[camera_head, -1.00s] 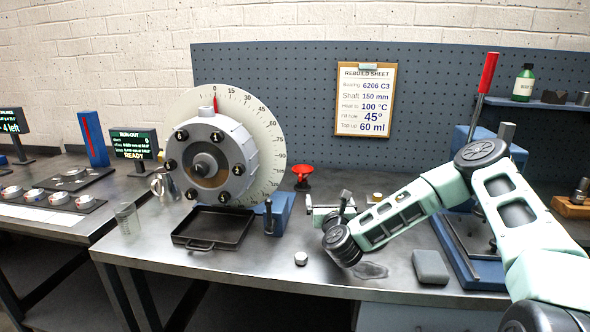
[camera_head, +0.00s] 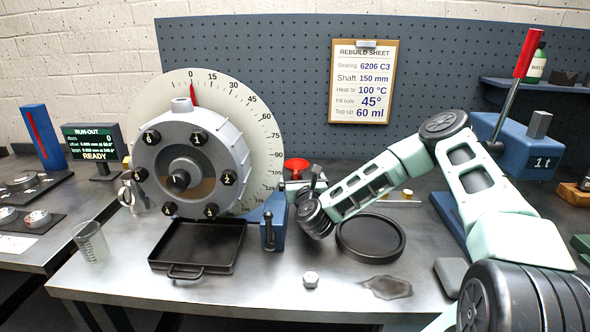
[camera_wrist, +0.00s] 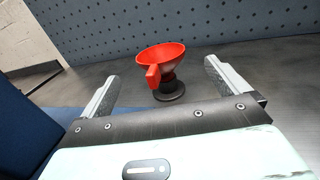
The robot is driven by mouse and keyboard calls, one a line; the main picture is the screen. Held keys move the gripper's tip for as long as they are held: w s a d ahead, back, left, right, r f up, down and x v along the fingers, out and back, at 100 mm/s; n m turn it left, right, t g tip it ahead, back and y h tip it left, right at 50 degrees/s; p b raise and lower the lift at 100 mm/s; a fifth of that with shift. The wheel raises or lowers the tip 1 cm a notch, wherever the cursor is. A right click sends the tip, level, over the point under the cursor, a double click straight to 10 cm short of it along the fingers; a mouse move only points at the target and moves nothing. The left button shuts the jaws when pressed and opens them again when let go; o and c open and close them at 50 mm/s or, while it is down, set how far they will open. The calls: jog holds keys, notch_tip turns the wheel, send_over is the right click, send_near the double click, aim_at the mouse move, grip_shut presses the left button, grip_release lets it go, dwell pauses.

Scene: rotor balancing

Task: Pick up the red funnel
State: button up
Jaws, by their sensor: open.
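The red funnel (camera_head: 297,164) stands on the bench to the right of the large dial, partly hidden by my arm's end in the head view. In the wrist view the funnel (camera_wrist: 165,55) is upright with its bowl on top, a red tab facing me, and a dark round stand (camera_wrist: 170,91) under it. My gripper (camera_wrist: 162,72) is open and empty. Its two fingers point toward the funnel, one to each side in the picture, with the funnel beyond them. The fingers look apart from it.
A blue block (camera_head: 273,222) stands just left of my wrist, and blue surfaces fill the left of the wrist view. A black tray (camera_head: 196,246) lies before the rotor (camera_head: 190,160). A round black dish (camera_head: 370,237) is at right. The pegboard (camera_wrist: 200,30) rises behind the funnel.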

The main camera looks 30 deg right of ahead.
aim_at(298, 171)
jog(key=p+x, duration=0.1)
jog(key=x, duration=0.5)
jog(key=shift+w+d+f+p, duration=0.15)
jog(key=shift+w+p, duration=0.1)
jog(key=shift+p, duration=0.15)
jog(key=c, duration=1.1)
